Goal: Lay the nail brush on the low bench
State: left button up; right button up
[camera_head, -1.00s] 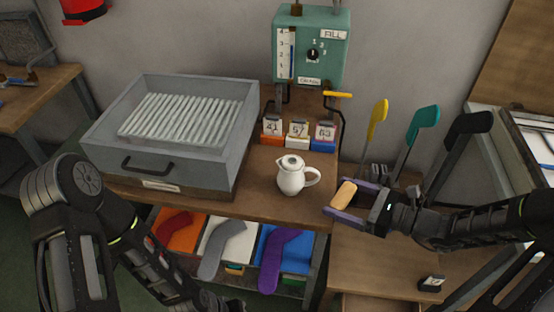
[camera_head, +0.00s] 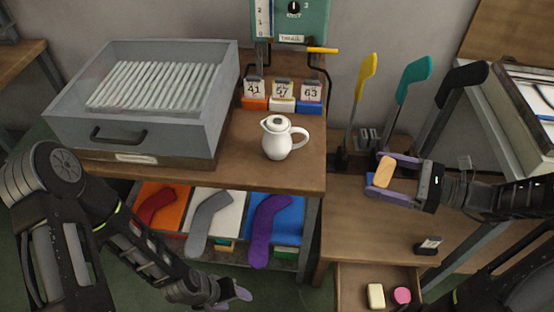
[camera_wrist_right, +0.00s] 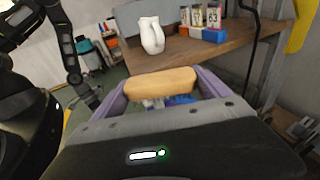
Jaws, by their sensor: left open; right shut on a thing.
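The nail brush, a tan wooden-looking block (camera_head: 385,171), is held between the purple fingers of my right gripper (camera_head: 387,175). In the right wrist view the nail brush (camera_wrist_right: 161,82) lies crosswise between both fingers. My right gripper is shut on it, above the back part of the low bench (camera_head: 365,225), the lower wooden top at right. The brush appears raised off the bench; the exact gap is hard to tell. My left gripper (camera_head: 238,291) is open and empty at the bottom, in front of the sock shelf.
A white jug (camera_head: 278,139) stands on the higher table (camera_head: 240,172), left of the low bench. Yellow (camera_head: 366,75), teal (camera_head: 411,77) and black sock boards stand behind. A small dark tag holder (camera_head: 428,246) sits front right. An open drawer (camera_head: 352,285) holds a cream bar (camera_head: 376,296) and pink disc (camera_head: 402,295).

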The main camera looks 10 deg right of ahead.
jog(key=shift+s+d+f, duration=0.15)
jog(key=shift+s+d, duration=0.25)
pick_arm(q)
jog(key=shift+f, duration=0.2)
pick_arm(e)
jog(key=shift+a, duration=0.1)
jog(key=shift+w+a+f+b, duration=0.15)
jog(key=shift+w+a+b, duration=0.15)
jog(key=shift+a+b, duration=0.25)
pick_arm(q)
notch_tip(320, 180, down, 5)
jog(key=b, duration=0.3)
jog(key=shift+r, duration=0.1)
pick_arm(e)
jog(key=r+x, duration=0.1)
jog(key=x, duration=1.1)
jog(key=shift+r, duration=0.55)
jog(key=shift+a, duration=0.15)
